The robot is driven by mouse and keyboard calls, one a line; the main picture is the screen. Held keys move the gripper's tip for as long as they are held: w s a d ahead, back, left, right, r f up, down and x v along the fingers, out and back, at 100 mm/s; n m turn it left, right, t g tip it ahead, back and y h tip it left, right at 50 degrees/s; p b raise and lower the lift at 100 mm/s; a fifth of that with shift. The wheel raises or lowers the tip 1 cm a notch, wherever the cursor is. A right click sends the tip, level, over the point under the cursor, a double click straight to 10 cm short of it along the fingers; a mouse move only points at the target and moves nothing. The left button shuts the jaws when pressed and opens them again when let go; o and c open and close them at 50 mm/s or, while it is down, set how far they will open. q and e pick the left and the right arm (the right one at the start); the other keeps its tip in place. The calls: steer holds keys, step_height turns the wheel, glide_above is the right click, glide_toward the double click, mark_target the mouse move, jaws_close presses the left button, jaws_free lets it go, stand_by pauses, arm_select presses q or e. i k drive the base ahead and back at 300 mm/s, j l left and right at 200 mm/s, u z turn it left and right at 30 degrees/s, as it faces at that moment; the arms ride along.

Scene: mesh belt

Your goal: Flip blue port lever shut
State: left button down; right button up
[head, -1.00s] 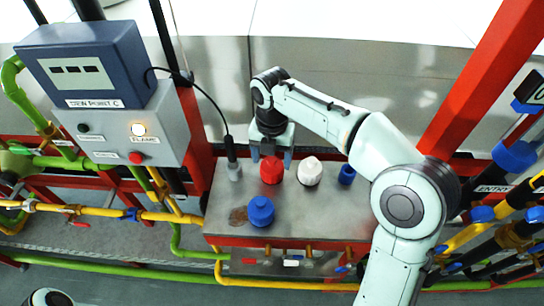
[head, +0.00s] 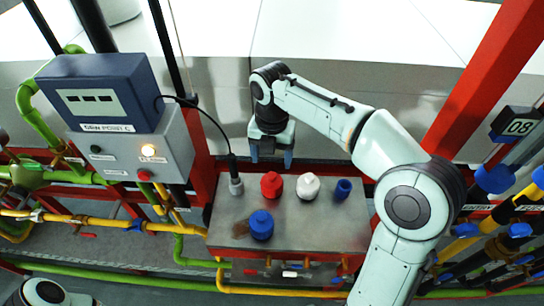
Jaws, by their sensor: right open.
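The blue port lever (head: 339,280) is a small blue handle low on the front of the metal box (head: 310,222), at its right end; its exact angle is too small to tell. The blue port (head: 343,188) stands on the box top at the right, apparently uncapped. A blue cap (head: 261,225) sits on the box top at the front left. My right gripper (head: 271,160) is open and empty, pointing down behind the red cap (head: 271,186), clear of it. It is at the far side of the box from the lever. My left gripper is out of view.
A white cap (head: 308,186) and a grey probe (head: 236,184) on a black cable also stand on the box. A red lever (head: 250,272) and white lever (head: 290,274) share its front. A yellow pipe (head: 280,289) runs below. My right arm occupies the right side.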

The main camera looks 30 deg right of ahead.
mark_target(345, 277)
steer(key=k+j, duration=0.8)
steer(key=k, duration=0.05)
